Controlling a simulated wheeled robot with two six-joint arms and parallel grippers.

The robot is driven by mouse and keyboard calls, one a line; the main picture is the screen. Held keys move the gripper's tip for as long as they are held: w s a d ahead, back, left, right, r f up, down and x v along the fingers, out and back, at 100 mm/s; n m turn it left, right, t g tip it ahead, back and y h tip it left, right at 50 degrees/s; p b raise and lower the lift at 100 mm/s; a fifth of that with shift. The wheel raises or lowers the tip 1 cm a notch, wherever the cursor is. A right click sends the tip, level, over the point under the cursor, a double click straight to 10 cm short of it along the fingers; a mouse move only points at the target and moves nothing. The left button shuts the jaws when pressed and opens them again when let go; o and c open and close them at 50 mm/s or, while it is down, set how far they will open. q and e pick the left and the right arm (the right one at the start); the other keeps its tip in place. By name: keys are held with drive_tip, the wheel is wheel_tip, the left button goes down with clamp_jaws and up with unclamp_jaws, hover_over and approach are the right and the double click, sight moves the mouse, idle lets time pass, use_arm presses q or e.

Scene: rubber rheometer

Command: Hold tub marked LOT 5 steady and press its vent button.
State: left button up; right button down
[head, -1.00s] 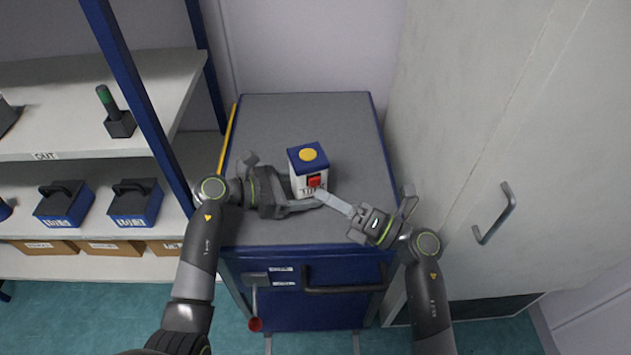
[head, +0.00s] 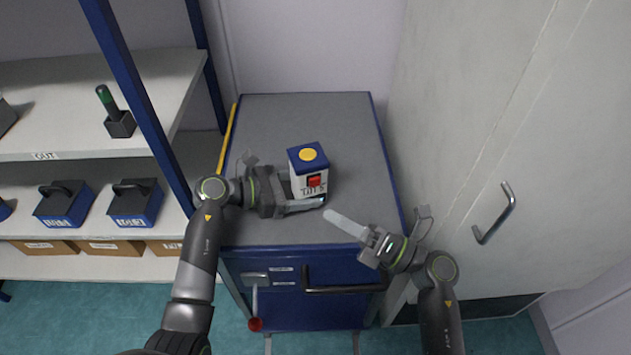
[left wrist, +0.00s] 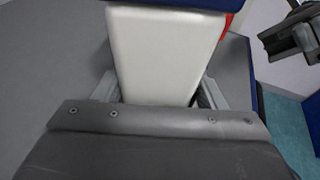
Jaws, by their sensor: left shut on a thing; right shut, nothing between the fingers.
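The tub (head: 297,186) is white with a blue lid (head: 299,165), a yellow disc on top and a red vent button (head: 314,181) on its front face. The lettering below the button is too small to read surely. It stands upright on the grey cabinet top. My left gripper (head: 305,195) is shut on the tub from the left. In the left wrist view the tub's white wall (left wrist: 162,55) sits between its fingers. My right gripper (head: 331,217) is shut and empty, its tip to the lower right of the tub and apart from the button.
The tub stands on a blue cabinet with a grey top (head: 335,115), clear behind the tub. A shelf (head: 165,75) with blue-based tools stands at the left. A tall pale cabinet with a handle (head: 495,214) is at the right.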

use_arm(q)
drive_tip(key=o, duration=0.8)
drive_tip(key=shift+o, duration=0.2)
